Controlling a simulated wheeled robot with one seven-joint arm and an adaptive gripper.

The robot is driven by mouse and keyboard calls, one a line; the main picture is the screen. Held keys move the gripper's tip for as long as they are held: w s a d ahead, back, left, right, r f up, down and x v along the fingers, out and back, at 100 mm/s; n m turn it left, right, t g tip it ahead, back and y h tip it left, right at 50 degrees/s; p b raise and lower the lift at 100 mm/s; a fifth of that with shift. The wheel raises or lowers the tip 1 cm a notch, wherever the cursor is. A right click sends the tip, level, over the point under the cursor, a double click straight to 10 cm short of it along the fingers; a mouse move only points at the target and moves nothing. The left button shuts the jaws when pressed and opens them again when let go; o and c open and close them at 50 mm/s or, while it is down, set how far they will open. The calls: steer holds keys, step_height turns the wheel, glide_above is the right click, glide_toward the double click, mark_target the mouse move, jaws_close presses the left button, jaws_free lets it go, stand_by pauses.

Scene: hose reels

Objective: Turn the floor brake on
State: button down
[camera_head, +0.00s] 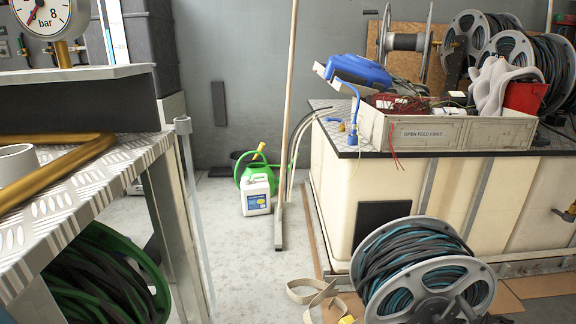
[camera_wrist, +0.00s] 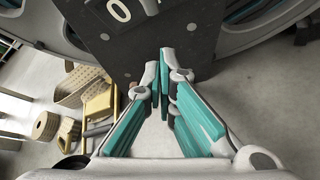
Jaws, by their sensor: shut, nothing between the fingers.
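A hose reel with grey flanges and dark and teal hose (camera_head: 425,270) stands on the floor at the lower right of the head view. In the wrist view, a dark plate (camera_wrist: 135,48) with a white "0" and another white mark fills the top middle, in front of a grey reel rim and teal hose (camera_wrist: 245,10). A small grey stub (camera_wrist: 192,24) shows on the plate. I cannot tell for sure which part is the brake lever. My gripper (camera_wrist: 166,58) is shut and empty, its tips in front of the plate; contact is unclear. It does not show in the head view.
A metal workbench (camera_head: 90,175) with a green reel (camera_head: 150,275) below stands at left. A pale tank (camera_head: 450,185) bears a box of odds and ends (camera_head: 470,132). A strap (camera_head: 310,292) lies beside the floor reel.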

steer(key=shift+s+p, duration=0.65)
steer(key=shift+s, duration=1.9)
steer(key=w+b, duration=0.1)
steer(key=w, duration=0.5)
steer(key=shift+a+r+b, duration=0.3)
steer(key=shift+r+b, duration=0.1)
steer(key=shift+a+f, duration=0.25)
steer(key=shift+f, duration=0.3)
steer(key=shift+d+f, duration=0.15)
steer(key=shift+d, duration=0.15)
